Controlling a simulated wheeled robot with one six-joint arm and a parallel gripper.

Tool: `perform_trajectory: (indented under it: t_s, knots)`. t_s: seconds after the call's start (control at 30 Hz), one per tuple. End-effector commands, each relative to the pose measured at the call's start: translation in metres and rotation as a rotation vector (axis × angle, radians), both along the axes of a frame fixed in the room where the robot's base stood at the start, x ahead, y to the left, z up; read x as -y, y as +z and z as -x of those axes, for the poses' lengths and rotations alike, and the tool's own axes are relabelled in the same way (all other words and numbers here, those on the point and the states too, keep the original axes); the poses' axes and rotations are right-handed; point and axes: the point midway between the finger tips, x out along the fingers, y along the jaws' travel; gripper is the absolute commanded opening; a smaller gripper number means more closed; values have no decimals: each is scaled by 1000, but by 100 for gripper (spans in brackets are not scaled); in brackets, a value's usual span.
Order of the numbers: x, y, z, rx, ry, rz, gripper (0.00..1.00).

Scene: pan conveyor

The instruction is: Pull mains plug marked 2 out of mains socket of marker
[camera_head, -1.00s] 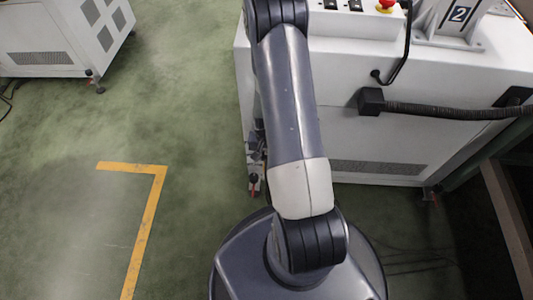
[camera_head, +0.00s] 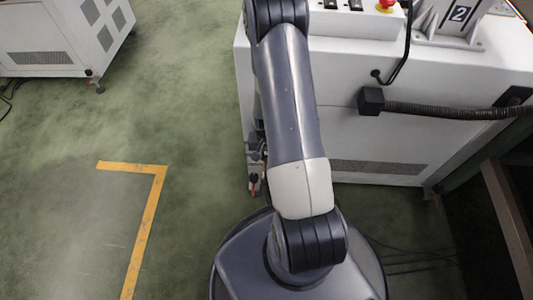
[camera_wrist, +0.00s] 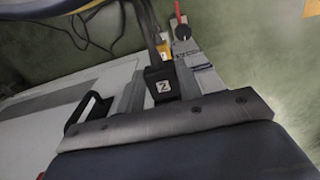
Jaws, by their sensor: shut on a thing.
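A dark cable (camera_wrist: 148,25) runs up from near the plug. I cannot make out the socket clearly, nor whether the plug is still seated in it. In the head view my arm hides the gripper and the plug.
In the wrist view, a yellow piece (camera_wrist: 163,49) and a black knob with a red stem (camera_wrist: 182,31) lie just beyond the plug. A black handle (camera_wrist: 88,112) is at the left. In the head view, a corrugated hose (camera_head: 450,112) crosses the machine's front.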

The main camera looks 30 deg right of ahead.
Motion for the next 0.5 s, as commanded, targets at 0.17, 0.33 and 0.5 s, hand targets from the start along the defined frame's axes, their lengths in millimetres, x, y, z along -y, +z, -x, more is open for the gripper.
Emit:
perform_trajectory:
  t_s: [0.17,0.33,0.5]
  knots:
    - [-6,0,8,-6,2,-2,0]
    - [-9,0,14,-6,2,-2,0]
    - [-13,0,19,-5,2,-2,0]
